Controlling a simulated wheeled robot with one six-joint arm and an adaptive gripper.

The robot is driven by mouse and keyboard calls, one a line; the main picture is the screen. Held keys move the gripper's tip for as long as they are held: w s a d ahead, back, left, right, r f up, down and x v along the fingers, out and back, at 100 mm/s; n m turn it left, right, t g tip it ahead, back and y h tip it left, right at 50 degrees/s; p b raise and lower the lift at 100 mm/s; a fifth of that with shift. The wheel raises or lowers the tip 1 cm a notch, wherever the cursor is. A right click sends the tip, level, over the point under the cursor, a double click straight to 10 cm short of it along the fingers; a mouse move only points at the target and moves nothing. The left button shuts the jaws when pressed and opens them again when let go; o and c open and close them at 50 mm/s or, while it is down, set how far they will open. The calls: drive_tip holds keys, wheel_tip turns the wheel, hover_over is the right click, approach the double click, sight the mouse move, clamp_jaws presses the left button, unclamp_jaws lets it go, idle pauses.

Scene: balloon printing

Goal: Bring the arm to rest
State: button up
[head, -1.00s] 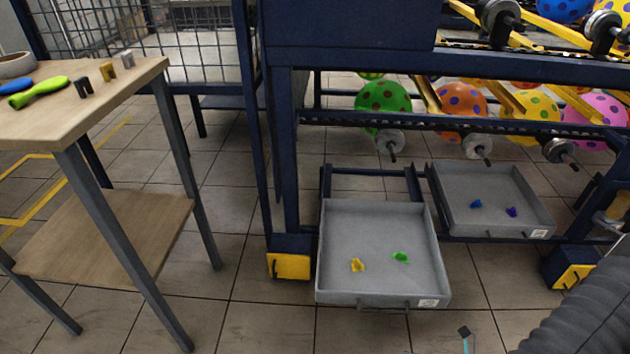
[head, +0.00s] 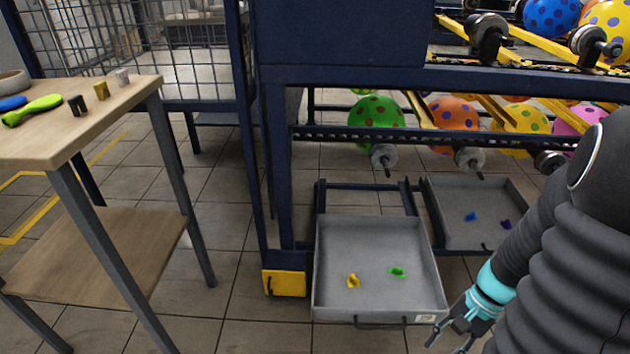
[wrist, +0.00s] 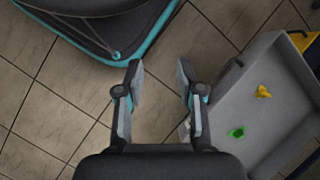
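My gripper (head: 447,336) is at the lower right of the head view, just in front of the near grey tray's right front corner. In the wrist view my gripper (wrist: 160,88) points down at the tiled floor. Its two fingers are apart with nothing between them, so it is open and empty. The rest of my arm fills the right side of the head view and hides part of the machine and the far tray.
The near grey tray (head: 330,300) is pulled out, holding a yellow piece (head: 353,281) and a green piece (head: 397,271). The far grey tray (head: 445,240) holds blue and purple pieces. A wooden table (head: 60,140) stands left. Floor between table and machine is clear.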

drive_tip(key=a+r+n+t+h, duration=0.2)
drive_tip(key=a+r+n+t, duration=0.2)
drive_tip(key=r, duration=0.7)
drive_tip(key=a+r+n+t+h, duration=0.3)
drive_tip(key=a+r+n, duration=0.3)
drive_tip(key=r, duration=0.5)
drive_tip(key=shift+a+t, duration=0.4)
drive_tip(key=shift+t, duration=0.2)
drive_tip(key=shift+d+r, duration=0.1)
